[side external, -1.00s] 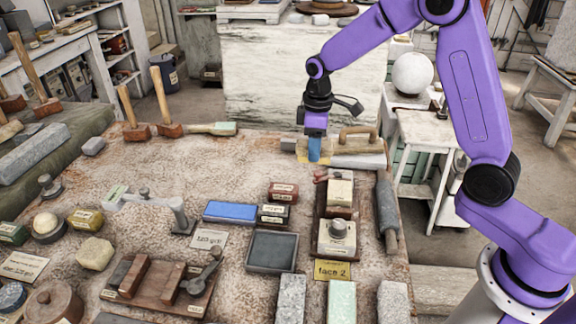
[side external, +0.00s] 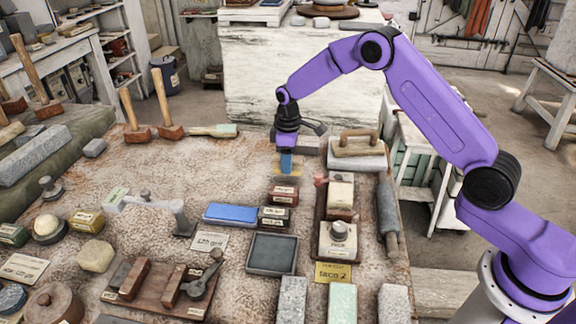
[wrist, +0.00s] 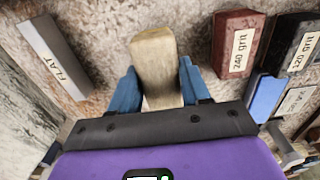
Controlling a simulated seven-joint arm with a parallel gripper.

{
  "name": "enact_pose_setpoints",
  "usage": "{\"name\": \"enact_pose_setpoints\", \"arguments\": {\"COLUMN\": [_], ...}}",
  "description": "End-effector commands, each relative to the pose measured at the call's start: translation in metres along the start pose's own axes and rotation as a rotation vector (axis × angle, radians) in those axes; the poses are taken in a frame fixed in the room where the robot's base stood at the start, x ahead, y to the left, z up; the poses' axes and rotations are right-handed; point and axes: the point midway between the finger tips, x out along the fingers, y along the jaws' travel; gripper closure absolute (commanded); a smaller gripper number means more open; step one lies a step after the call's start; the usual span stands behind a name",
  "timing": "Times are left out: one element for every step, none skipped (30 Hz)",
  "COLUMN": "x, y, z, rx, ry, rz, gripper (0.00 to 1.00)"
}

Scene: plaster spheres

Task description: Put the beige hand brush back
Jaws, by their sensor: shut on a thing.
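The beige hand brush (wrist: 154,58) is a pale wooden-looking bar between the two blue fingers of my gripper (wrist: 160,98) in the wrist view. My gripper is shut on it. In the side external view my gripper (side external: 286,172) points down low over the far part of the worktable. Only a little beige shows around the fingertips there. The brush's underside is hidden, and I cannot tell whether it touches the table.
A grey bar marked FLAT (wrist: 55,55) lies left of the brush in the wrist view. The red 240 grit block (wrist: 233,42) and dark 120 grit block (wrist: 290,42) are on the right. A plastering float (side external: 356,155) lies beside my gripper. Open tabletop (side external: 225,165) lies left of it.

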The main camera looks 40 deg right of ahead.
Motion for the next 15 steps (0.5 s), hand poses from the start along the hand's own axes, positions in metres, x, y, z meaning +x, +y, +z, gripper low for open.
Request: {"name": "enact_pose_setpoints", "arguments": {"x": [0.009, 0.013, 0.018, 0.020, 0.021, 0.022, 0.022, 0.022, 0.021, 0.021, 0.021, 0.021, 0.022, 0.023, 0.024], "y": [-0.001, -0.001, -0.001, -0.001, -0.001, -0.001, -0.001, -0.001, -0.001, -0.001, -0.001, -0.001, -0.001, -0.001, -0.001], "z": [0.001, 0.001, 0.001, 0.001, 0.001, 0.001, 0.001, 0.001, 0.001, 0.001, 0.001, 0.001, 0.001, 0.001, 0.001], "rx": [0.000, 0.000, 0.000, 0.000, 0.000, 0.000, 0.000, 0.000, 0.000, 0.000, 0.000, 0.000, 0.000, 0.000, 0.000], "ry": [-0.005, -0.004, -0.004, -0.003, -0.003, -0.002, -0.001, -0.001, -0.001, -0.001, -0.001, -0.001, -0.001, -0.002, -0.002], "rz": [-0.003, -0.003, -0.003, -0.002, -0.002, -0.001, -0.001, -0.001, -0.001, -0.001, -0.001, -0.001, -0.001, -0.001, -0.001], "gripper": [0.78, 0.78, 0.78, 0.78, 0.78, 0.78, 0.78, 0.78, 0.78, 0.78, 0.78, 0.78, 0.78, 0.78, 0.78]}}
